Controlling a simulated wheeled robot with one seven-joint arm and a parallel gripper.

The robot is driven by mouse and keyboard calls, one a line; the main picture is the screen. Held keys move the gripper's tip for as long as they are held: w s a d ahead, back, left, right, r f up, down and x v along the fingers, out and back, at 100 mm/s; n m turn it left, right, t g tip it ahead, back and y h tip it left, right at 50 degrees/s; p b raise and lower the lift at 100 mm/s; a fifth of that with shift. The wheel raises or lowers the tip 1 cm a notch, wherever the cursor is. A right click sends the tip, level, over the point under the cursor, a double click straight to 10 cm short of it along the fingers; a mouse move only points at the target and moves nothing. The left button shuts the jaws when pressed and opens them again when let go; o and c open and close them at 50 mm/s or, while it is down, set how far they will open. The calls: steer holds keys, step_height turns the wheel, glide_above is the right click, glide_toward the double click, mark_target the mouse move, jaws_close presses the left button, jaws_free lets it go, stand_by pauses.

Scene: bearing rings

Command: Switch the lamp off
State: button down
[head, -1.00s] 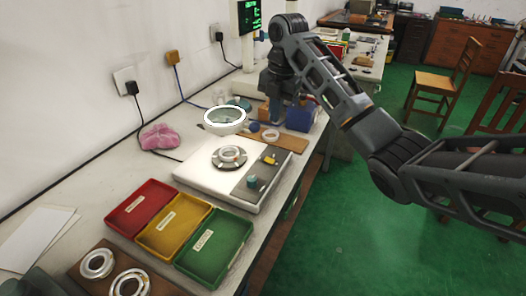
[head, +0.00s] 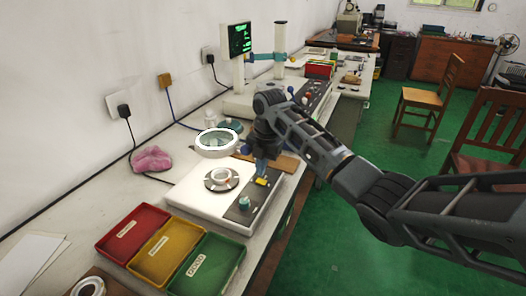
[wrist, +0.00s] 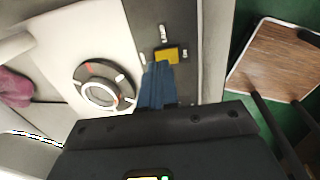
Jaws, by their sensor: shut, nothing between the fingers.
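The ring lamp (head: 216,142) stands behind the white station (head: 188,197), and its ring looks bright white. The station's grey panel (head: 232,215) carries a yellow switch (head: 262,181) at its far end and a teal knob (head: 244,203) nearer. My gripper (head: 261,172) points down at the far end of the panel, close to the yellow switch. In the wrist view the shut blue fingers (wrist: 158,66) end right beside the yellow switch (wrist: 167,54); whether they touch it I cannot tell. Nothing shows between the fingers.
A bearing ring (head: 222,179) sits on the station, left of the panel. Red (head: 132,232), yellow (head: 167,253) and green (head: 208,266) trays lie in front. A pink cloth (head: 152,159) lies by the wall.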

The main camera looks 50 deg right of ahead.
mark_target(262, 182)
steer(key=shift+w+f, duration=0.1)
steer(key=shift+f, duration=1.2)
